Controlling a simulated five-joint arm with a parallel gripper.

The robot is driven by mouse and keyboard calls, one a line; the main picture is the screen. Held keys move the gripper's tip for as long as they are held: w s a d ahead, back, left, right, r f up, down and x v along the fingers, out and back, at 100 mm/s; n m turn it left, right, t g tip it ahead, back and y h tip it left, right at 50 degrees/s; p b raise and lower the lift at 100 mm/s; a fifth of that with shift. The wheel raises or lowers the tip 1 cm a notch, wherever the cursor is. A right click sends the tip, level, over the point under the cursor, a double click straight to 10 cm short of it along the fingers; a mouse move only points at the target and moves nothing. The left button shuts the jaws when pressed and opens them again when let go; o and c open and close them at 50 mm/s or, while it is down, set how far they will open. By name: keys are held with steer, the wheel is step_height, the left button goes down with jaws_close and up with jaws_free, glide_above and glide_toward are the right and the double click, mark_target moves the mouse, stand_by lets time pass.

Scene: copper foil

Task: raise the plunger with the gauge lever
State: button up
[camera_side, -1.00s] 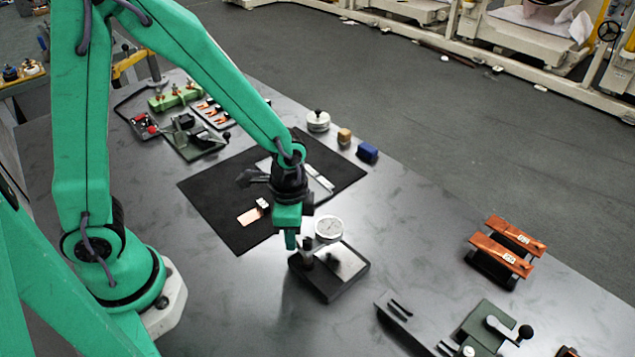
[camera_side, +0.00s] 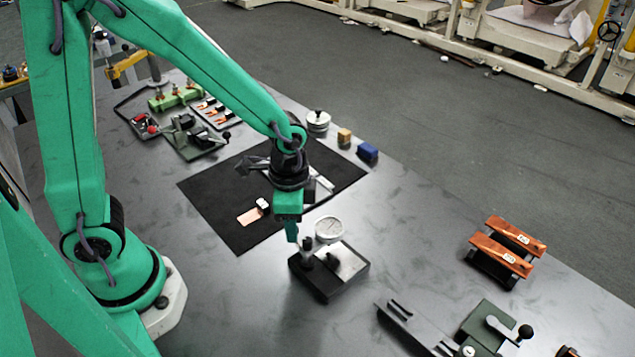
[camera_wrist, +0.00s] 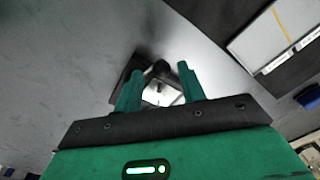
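The gauge stand (camera_side: 329,282) is a black block with a bright metal plate and a round white dial (camera_side: 329,229) above it. My gripper (camera_side: 292,238) points down just above that corner, left of the dial. In the wrist view my gripper (camera_wrist: 158,82) has its two green fingers apart. The stand (camera_wrist: 158,92) and a dark rounded knob (camera_wrist: 161,68) show beyond and between them. Contact with the knob cannot be told.
A blue block (camera_side: 367,152) and a wooden block (camera_side: 344,137) stand at the table's far edge. A green lever fixture (camera_side: 487,325) is at front right.

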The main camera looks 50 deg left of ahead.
steer(key=shift+r, duration=2.05)
steer(key=shift+s+a+r, duration=0.1)
steer(key=shift+a+r, duration=0.15)
steer(key=shift+r, duration=0.25)
steer(key=s+a+r+n+t, duration=0.2)
steer(key=s+a+r+n, duration=0.1)
steer(key=r, duration=0.3)
steer(key=s+a+r+n+t, duration=0.3)
steer(key=s+a+r+n, duration=0.1)
steer(key=r, duration=0.3)
steer(key=shift+s+a+r+n+t, duration=0.3)
steer(key=shift+a+n, duration=0.35)
steer(key=shift+n, duration=0.15)
